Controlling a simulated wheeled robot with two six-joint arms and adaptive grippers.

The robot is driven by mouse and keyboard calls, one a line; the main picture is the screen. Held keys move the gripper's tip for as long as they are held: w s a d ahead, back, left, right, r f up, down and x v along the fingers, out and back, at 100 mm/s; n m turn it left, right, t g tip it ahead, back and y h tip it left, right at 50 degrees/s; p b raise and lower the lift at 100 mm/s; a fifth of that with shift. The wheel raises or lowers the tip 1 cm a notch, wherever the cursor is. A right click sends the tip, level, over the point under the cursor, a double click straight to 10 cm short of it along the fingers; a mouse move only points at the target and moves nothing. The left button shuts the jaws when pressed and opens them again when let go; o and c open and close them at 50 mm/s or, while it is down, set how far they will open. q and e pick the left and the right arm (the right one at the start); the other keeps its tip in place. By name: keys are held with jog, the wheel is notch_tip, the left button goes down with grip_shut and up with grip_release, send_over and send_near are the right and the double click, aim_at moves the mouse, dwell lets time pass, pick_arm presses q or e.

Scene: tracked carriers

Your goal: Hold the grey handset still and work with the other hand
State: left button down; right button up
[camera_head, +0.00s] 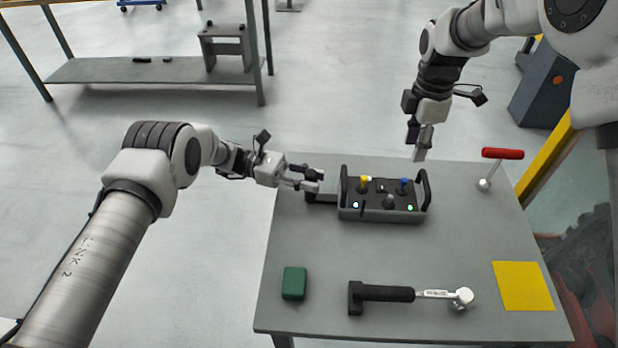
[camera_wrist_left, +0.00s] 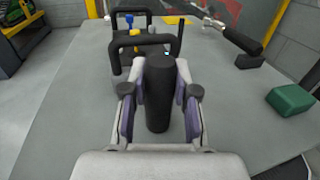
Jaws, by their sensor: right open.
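The grey handset (camera_head: 350,213) lies on the table in the head view, with dark handles, a yellow and a blue knob, and small lights. A dark grip (camera_head: 322,198) sticks out from its left side; it also shows in the left wrist view (camera_wrist_left: 157,95). My left gripper (camera_head: 315,180) is open, its fingers on either side of the grip's line in the wrist view. In the head view it appears just above and behind the grip; contact cannot be told. My right gripper (camera_head: 419,155) is open and empty, above the table's back edge, behind the handset.
On the grey table (camera_head: 450,240) are a green block (camera_head: 294,283), a black-handled tool (camera_head: 385,293) at the front, a yellow sheet (camera_head: 523,286) and a red-handled lever (camera_head: 502,154). A shelf (camera_head: 150,70) stands behind.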

grip_shut()
notch_tip(320, 180, up, 3)
jog(key=m+g, duration=0.1)
jog(key=m, duration=1.6)
jog(key=m+g+y, duration=0.1)
jog(key=m+y, duration=0.1)
jog(key=m, duration=0.8)
send_over(404, 188)
jog(key=w, duration=0.1)
jog(key=f, duration=0.8)
jog(key=d+f, duration=0.1)
jog(key=f, duration=0.3)
jog(key=shift+w+f, duration=0.15)
jog(key=shift+f, duration=0.1)
